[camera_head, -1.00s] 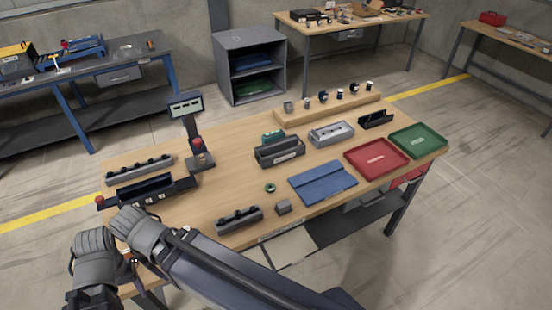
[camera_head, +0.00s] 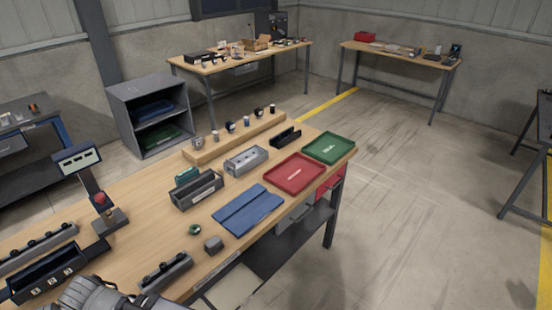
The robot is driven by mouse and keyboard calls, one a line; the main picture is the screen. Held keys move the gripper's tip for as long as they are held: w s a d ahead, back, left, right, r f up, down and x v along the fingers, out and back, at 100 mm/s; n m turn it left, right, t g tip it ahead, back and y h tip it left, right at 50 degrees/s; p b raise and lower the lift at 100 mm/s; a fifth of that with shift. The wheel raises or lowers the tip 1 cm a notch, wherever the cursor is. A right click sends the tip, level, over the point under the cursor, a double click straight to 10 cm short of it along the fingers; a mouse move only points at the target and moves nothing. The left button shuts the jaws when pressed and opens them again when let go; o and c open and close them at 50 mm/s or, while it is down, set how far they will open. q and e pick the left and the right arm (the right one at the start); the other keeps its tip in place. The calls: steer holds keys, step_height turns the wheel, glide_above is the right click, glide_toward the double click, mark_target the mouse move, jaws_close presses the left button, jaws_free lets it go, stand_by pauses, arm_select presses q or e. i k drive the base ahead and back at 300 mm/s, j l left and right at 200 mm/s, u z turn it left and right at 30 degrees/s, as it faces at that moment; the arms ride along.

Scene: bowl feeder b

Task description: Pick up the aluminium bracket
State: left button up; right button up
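I cannot make out for sure which thing is the aluminium bracket. A light grey, metal-looking block (camera_head: 246,161) with round marks on top lies on the wooden workbench (camera_head: 140,200), between a dark grey open bin (camera_head: 196,190) and a black holder (camera_head: 285,137). A small grey block (camera_head: 213,244) sits near the bench's front edge, beside a green ring (camera_head: 195,230). A grey part of one of my arms shows at the bottom left, over the bench edge. Neither gripper's fingers are in view.
A blue mat (camera_head: 247,210), a red tray (camera_head: 293,174) and a green tray (camera_head: 329,148) lie to the right. A wooden rack (camera_head: 236,137) with several small parts stands behind. A grey shelf unit (camera_head: 151,113) and other tables stand beyond.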

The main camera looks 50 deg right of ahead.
mark_target(246, 155)
steer(key=z, duration=1.6)
